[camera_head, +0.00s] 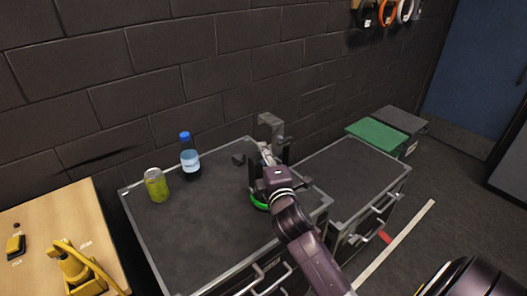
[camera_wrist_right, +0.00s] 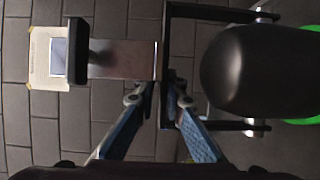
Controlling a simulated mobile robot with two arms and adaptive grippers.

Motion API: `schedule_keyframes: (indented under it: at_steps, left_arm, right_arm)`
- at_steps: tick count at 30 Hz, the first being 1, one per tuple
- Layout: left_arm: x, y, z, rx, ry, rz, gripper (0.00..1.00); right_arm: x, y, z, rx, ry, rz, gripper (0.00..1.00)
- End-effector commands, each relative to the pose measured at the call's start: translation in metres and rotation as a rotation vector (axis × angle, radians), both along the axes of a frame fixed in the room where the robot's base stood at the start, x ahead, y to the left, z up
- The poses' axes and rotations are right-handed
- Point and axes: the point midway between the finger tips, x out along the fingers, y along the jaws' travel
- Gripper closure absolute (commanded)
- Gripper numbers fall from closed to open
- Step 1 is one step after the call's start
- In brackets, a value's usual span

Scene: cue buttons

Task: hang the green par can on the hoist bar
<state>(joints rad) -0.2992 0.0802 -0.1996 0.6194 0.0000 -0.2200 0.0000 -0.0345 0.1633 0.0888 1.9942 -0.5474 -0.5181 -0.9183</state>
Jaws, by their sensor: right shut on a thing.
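The green par can has a dark rounded body and a green front ring (camera_head: 259,200). In the head view it is at the right side of the near case top, partly hidden by my right arm. My right gripper (camera_head: 268,160) is shut on its bracket. In the right wrist view, the gripper's blue fingers (camera_wrist_right: 167,92) close at the dark yoke, with the can's body (camera_wrist_right: 255,70) to the right. A grey hook-shaped clamp (camera_head: 270,124) stands up above the gripper. I cannot make out the hoist bar. My left gripper is not in view.
A wooden table (camera_head: 35,225) holds yellow items at left. A dark block wall stands behind.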

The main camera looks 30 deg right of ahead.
Motion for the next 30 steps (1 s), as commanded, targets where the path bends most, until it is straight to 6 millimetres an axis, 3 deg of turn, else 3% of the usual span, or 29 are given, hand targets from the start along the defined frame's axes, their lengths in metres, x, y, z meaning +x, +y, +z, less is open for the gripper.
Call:
schedule_keyframes:
  at_steps: [1,2,6,19,30]
  left_arm:
    - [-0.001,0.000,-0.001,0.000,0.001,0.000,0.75]
    - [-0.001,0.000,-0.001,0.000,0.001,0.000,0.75]
    - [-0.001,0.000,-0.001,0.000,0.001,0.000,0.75]
    - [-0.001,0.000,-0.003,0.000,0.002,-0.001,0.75]
    - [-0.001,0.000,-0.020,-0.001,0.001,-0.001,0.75]
  right_arm:
    - [0.000,0.000,0.004,-0.005,-0.012,0.002,1.00]
    - [0.000,0.000,-0.002,0.000,0.001,0.000,0.88]
    - [0.000,0.000,-0.002,0.000,0.001,0.000,0.73]
    - [-0.007,0.003,-0.001,0.000,0.002,0.001,0.73]
    - [-0.070,0.026,-0.003,0.002,0.002,0.001,0.73]
